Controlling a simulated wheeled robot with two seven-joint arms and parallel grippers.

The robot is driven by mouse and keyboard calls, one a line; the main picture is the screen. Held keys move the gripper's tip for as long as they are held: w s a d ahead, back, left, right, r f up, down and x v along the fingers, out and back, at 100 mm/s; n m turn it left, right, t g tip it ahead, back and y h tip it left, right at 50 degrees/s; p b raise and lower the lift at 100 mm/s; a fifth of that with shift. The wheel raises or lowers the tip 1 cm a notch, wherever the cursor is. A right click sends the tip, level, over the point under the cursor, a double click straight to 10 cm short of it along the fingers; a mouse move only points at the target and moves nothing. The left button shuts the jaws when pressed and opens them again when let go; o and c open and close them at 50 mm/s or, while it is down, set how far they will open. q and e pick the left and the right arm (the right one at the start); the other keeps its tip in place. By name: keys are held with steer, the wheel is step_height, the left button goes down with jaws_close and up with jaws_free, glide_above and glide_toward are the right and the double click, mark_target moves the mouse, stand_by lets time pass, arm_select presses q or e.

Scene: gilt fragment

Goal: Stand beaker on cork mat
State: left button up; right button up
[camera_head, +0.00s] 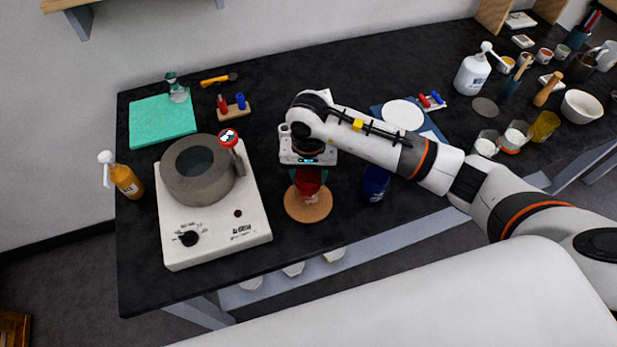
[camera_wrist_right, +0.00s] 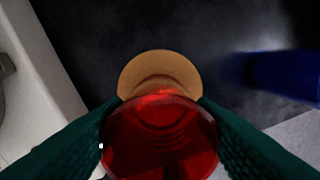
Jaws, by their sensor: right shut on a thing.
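The cork mat (camera_head: 309,207) is a round tan disc on the black bench, to the right of the white hotplate. The beaker (camera_head: 308,181) looks red and shows just over the mat's far part in the head view. My right gripper (camera_head: 309,179) is shut on it from above. In the right wrist view the red beaker (camera_wrist_right: 160,140) sits between the two green fingers, and the mat (camera_wrist_right: 158,70) shows behind it. I cannot tell whether the beaker's base touches the mat. My left gripper is not in view.
The hotplate (camera_head: 212,232) with a grey pot (camera_head: 199,170) stands close on the left. A blue container (camera_head: 375,183) stands close on the right, also in the wrist view (camera_wrist_right: 285,78). The bench's front edge is near the mat.

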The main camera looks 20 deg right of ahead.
step_height(320, 180, down, 2)
steer(key=shift+s+f+p, duration=0.1)
steer(key=shift+f+p, duration=0.05)
steer(key=shift+p, duration=0.15)
steer(key=shift+f, duration=0.3)
steer(key=o, duration=1)
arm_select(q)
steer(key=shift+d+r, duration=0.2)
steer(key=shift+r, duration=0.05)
arm_select(e)
steer(key=shift+o, duration=0.2)
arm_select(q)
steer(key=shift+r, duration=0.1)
arm_select(e)
steer(key=shift+r, duration=0.1)
steer(key=shift+r, duration=0.25)
arm_select(q)
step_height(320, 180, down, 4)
steer(key=b, duration=0.4)
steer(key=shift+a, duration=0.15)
arm_select(e)
step_height(320, 180, up, 12)
steer(key=shift+f, duration=0.15)
